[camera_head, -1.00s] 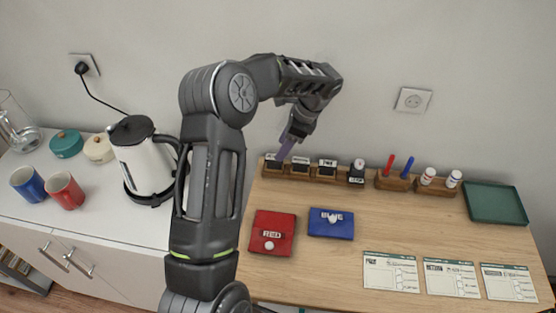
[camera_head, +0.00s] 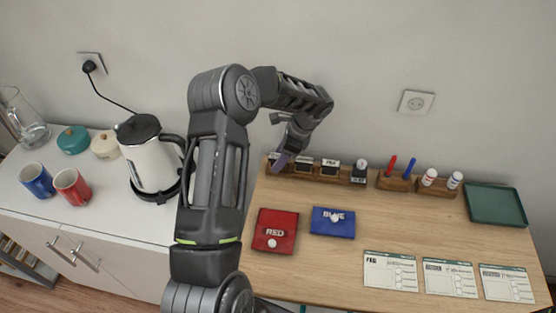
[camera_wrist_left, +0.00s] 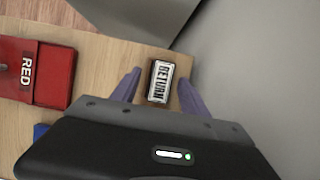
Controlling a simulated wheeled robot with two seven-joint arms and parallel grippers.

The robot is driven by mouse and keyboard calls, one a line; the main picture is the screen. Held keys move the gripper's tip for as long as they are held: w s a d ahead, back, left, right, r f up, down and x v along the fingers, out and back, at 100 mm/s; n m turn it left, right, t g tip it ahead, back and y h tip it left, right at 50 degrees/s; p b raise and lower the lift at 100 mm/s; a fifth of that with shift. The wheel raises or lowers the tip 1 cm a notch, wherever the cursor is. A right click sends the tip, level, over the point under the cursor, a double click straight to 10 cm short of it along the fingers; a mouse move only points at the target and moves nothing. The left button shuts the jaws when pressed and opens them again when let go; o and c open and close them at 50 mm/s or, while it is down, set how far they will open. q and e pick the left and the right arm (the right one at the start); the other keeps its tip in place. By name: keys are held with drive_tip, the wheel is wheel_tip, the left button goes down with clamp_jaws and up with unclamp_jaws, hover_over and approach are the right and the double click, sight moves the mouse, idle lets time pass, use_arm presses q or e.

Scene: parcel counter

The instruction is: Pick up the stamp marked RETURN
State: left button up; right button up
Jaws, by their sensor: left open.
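The RETURN stamp (camera_wrist_left: 161,81) shows in the left wrist view as a dark block with a white label reading RETURN. My left gripper (camera_wrist_left: 160,77) is open, with one purple finger on each side of the stamp. It is not closed on it, and the remaining height is hard to judge. In the head view my left gripper (camera_head: 281,162) points down at the left end of the row of stamps in a wooden holder (camera_head: 316,178); the finger partly hides the leftmost stamp. My right gripper is not in view.
Other stamps (camera_head: 330,164) stand close to the right in the row. A red pad box (camera_head: 262,240) and a blue pad box (camera_head: 345,229) lie in front. Marker holders (camera_head: 394,182), a green tray (camera_head: 497,206) and forms (camera_head: 390,271) are further right. A kettle (camera_head: 150,165) stands left.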

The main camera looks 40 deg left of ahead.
use_arm(q)
drive_tip(key=shift+x, duration=0.75)
drive_tip(key=shift+c, duration=0.2)
clamp_jaws()
